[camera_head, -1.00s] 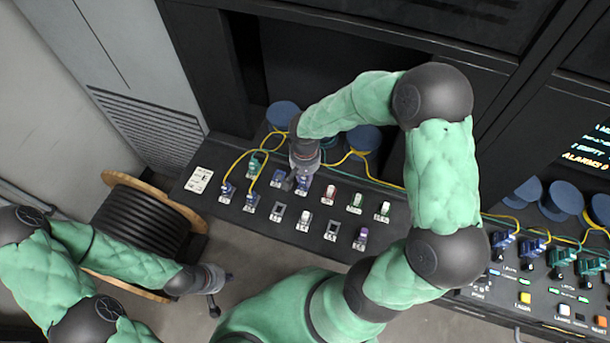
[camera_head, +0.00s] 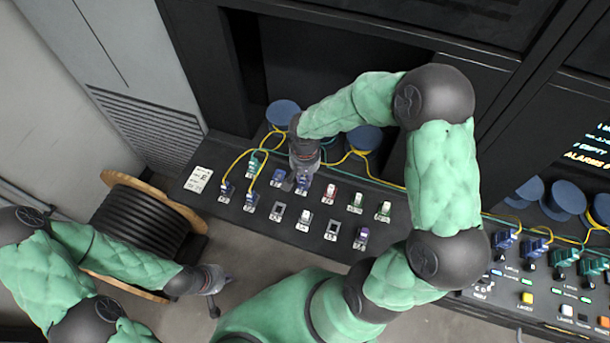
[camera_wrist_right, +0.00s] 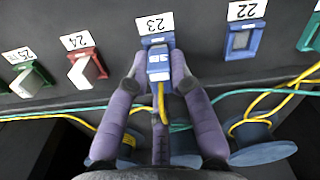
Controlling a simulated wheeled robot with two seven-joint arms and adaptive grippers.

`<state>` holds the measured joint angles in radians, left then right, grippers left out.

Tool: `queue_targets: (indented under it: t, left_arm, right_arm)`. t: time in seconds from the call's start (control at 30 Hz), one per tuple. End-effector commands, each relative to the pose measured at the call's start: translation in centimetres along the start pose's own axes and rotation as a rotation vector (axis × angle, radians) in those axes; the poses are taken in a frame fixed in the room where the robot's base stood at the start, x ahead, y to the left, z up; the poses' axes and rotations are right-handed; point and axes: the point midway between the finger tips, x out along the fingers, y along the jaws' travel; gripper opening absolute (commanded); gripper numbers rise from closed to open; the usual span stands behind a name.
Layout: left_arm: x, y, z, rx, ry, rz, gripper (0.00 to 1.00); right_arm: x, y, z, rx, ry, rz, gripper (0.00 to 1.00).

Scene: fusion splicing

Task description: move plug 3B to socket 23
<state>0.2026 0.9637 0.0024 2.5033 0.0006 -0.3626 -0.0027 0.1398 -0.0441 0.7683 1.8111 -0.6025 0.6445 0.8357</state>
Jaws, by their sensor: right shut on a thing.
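Blue plug 3B (camera_wrist_right: 159,68), with a yellow cable trailing from it, sits at the blue socket 23 (camera_wrist_right: 156,41) in the right wrist view. It is lined up with the socket beneath the 23 label; I cannot tell how deep it is seated. My right gripper (camera_wrist_right: 159,82) is shut on the plug, one purple finger on each side. In the head view this gripper (camera_head: 302,174) is over the panel's back row, partly covering the plug. My left gripper (camera_head: 222,293) hangs empty beside the panel with its fingers apart.
Socket 22 (camera_wrist_right: 240,42), blue, is to one side of socket 23, and a red-framed socket 24 (camera_wrist_right: 86,70) to the other. Yellow and teal cables run close by. A cable drum (camera_head: 137,230) stands left of the panel (camera_head: 299,248).

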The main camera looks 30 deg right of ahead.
Motion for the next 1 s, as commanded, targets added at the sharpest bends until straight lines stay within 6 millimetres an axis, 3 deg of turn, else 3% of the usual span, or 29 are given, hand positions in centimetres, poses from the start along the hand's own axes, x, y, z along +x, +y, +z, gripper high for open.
queue_targets:
  t: [0.37, 0.4, 0.5, 0.83, 1.0]
  left_arm:
    - [0.5, -0.2, 0.0, 0.0, 0.0, 0.0, 0.0]
    - [0.5, -0.2, 0.0, 0.0, 0.0, 0.0, 0.0]
    - [0.5, -0.2, 0.0, 0.0, 0.0, 0.0, 0.0]
    - [0.5, -0.2, 0.0, 0.0, 0.0, 0.0, 0.0]
    - [0.5, -0.2, 0.0, 0.0, 0.0, 0.0, 0.0]
  right_arm:
    - [0.5, 0.0, 0.0, 0.0, 0.0, 0.0, 0.0]
    - [0.5, 0.0, 0.0, 0.0, 0.0, 0.0, 0.25]
    - [0.5, 0.0, 0.0, 0.0, 0.0, 0.0, 0.49]
    - [0.4, 0.0, 0.0, 0.0, 0.001, 0.0, 0.49]
    - [-1.0, 0.0, -0.1, 0.002, 0.003, 0.0, 0.49]
